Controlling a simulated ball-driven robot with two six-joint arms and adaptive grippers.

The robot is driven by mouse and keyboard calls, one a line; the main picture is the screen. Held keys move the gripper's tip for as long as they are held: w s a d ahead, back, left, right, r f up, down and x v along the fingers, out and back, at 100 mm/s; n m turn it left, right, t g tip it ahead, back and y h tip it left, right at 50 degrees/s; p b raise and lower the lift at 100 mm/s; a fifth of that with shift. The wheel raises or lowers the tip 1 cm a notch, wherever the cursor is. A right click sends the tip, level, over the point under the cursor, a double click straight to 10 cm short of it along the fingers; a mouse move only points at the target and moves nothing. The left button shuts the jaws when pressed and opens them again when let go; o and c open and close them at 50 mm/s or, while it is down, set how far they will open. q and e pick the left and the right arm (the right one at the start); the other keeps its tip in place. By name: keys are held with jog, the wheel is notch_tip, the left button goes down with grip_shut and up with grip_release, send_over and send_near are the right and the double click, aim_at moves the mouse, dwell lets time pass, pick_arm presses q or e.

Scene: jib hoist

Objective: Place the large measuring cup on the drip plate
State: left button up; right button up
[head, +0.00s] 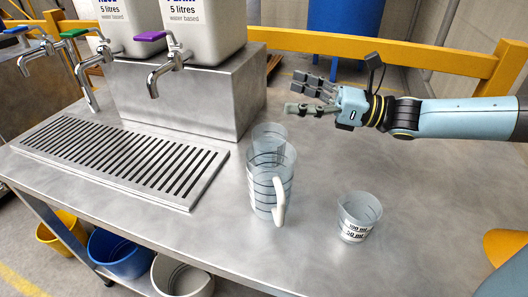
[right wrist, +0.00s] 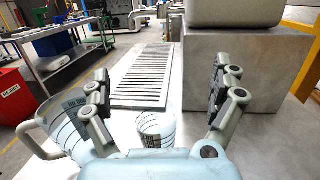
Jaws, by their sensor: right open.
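The large measuring cup (head: 262,193), clear with dark marks and a white handle, stands upright on the steel table. It also shows at the left edge of the right wrist view (right wrist: 68,122). The slotted drip plate (head: 192,197) lies to its left and is bare; it shows ahead in the right wrist view (right wrist: 143,75). My right gripper (head: 299,92) is open and empty, above the table, behind and to the right of the large cup. My left gripper is not in view.
A smaller clear cup (head: 269,130) stands just behind the large one, partly hidden by it. Another small cup (head: 358,218) stands to the right. A steel block (head: 215,100) carries containers with taps (head: 155,76) over the plate.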

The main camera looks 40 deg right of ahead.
jog(key=shift+g+h, duration=0.3)
jog(key=shift+g, duration=0.3)
jog(key=s+f+b, duration=0.1)
jog(key=f+b, duration=0.1)
jog(key=f, duration=0.2)
jog(key=s+f+b, duration=0.1)
jog(key=f, duration=0.3)
jog(key=f+b, duration=0.2)
jog(key=f, duration=0.3)
jog(key=shift+s+d+b, duration=0.15)
jog(key=shift+s+b, duration=0.2)
jog(key=shift+s, duration=0.05)
jog(key=shift+w+a+r, duration=0.15)
jog(key=shift+w+a, duration=0.25)
jog(key=shift+w, duration=0.05)
jog(key=b+x, duration=0.1)
jog(key=x, duration=0.5)
jog(key=shift+w, duration=0.1)
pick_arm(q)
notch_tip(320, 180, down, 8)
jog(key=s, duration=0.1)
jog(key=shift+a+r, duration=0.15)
pick_arm(e)
jog(key=c, duration=1.3)
